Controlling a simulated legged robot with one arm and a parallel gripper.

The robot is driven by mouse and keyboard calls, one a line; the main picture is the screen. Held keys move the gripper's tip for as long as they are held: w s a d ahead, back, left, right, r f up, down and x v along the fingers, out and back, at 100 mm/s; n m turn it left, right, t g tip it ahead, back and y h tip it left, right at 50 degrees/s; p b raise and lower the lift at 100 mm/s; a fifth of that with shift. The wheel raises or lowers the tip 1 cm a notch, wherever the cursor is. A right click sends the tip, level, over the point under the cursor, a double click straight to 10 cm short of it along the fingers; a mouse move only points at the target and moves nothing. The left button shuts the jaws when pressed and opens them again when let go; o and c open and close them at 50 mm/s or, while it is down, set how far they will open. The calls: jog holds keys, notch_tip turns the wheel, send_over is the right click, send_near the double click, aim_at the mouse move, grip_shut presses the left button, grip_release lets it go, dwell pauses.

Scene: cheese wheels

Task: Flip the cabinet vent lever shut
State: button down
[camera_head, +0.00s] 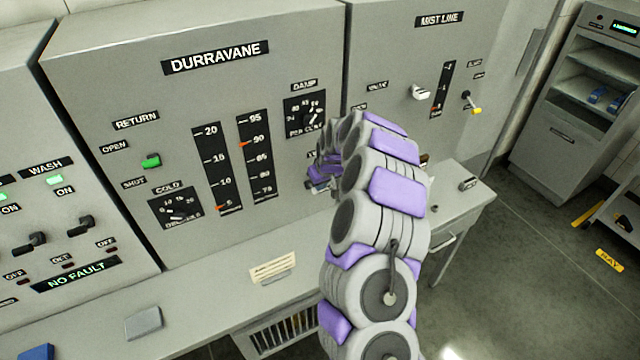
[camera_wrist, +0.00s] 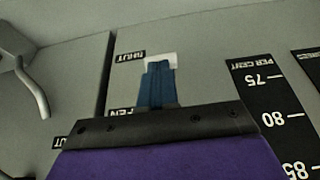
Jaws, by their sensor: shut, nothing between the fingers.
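The grey DURRAVANE cabinet (camera_head: 85,75) fills the middle of the head view. My gripper (camera_head: 322,178) is at the lower right of its front panel, partly hidden by my arm. In the wrist view, my gripper's blue fingers (camera_wrist: 160,75) are together and empty. A small white piece (camera_wrist: 161,57), perhaps part of the vent lever, shows right behind the fingertips. I cannot tell whether they touch it. An upside-down SHUT label (camera_wrist: 130,57) is beside it, and a partly covered OPEN label (camera_wrist: 121,112) is lower. The lever's position cannot be made out.
A PER CENT scale (camera_wrist: 270,105) is right of the fingers in the wrist view. A grey curved handle (camera_wrist: 32,85) is at the left. The MIST LINE cabinet (camera_head: 400,60) stands right of my arm. A beige card (camera_head: 272,268) and a grey-blue block (camera_head: 143,322) lie on the ledge below.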

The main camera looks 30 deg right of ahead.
notch_tip(320, 180, down, 8)
jog(key=s+t+b, duration=0.2)
jog(key=t+b, duration=0.6)
jog(key=b, duration=0.7)
jog(key=shift+s+t+b, duration=0.4)
jog(key=shift+r, duration=0.1)
jog(key=shift+r, duration=0.65)
jog(key=shift+s, duration=0.1)
